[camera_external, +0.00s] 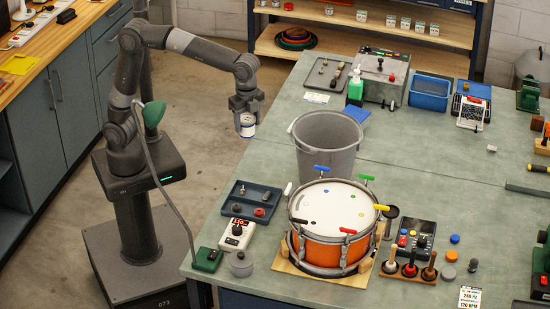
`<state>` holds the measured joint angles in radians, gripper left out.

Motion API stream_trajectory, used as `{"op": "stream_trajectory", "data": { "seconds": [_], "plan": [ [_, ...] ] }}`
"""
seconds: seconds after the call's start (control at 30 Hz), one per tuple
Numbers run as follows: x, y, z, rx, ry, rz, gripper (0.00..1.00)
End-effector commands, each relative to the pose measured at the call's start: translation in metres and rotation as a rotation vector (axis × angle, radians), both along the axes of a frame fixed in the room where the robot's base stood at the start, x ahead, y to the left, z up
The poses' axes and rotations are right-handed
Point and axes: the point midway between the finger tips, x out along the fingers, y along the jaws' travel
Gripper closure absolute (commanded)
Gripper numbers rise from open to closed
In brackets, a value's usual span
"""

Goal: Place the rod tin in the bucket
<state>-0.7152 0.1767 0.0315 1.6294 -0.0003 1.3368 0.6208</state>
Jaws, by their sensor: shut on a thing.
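My gripper (246,107) points down at the left of the grey bucket and is shut on a small white and blue tin (247,125), the rod tin. In the picture the tin hangs beside the table's left edge, apart from the bucket. The grey bucket (326,150) stands upright on the green bench top, its open mouth upward and a handle at its rim. Its lower front is partly hidden by the drum. The inside of the bucket shows only in part, and I see nothing in it.
An orange drum (330,250) with coloured keys stands in front of the bucket. A dark blue tray (250,203) lies front left. A green bottle (355,88), a grey box (380,78) and a blue bin (430,93) stand behind. The bench's middle right (430,175) is clear.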

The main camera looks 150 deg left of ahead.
Motion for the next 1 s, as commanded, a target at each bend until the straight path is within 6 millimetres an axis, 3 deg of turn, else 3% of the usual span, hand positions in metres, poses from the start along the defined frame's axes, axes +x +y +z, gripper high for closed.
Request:
{"op": "stream_trajectory", "data": {
  "seconds": [0.3, 0.6, 0.8, 1.0],
  "plan": [
    [0.047, 0.069, 0.014, 0.006, 0.006, -0.258, 0.72],
    [0.081, 0.138, 0.015, 0.003, 0.009, -0.545, 0.72],
    [0.092, 0.179, 0.008, -0.001, 0.006, -0.728, 0.72],
    [0.095, 0.204, 0.001, -0.001, 0.002, -0.852, 0.72]
  ]
}}
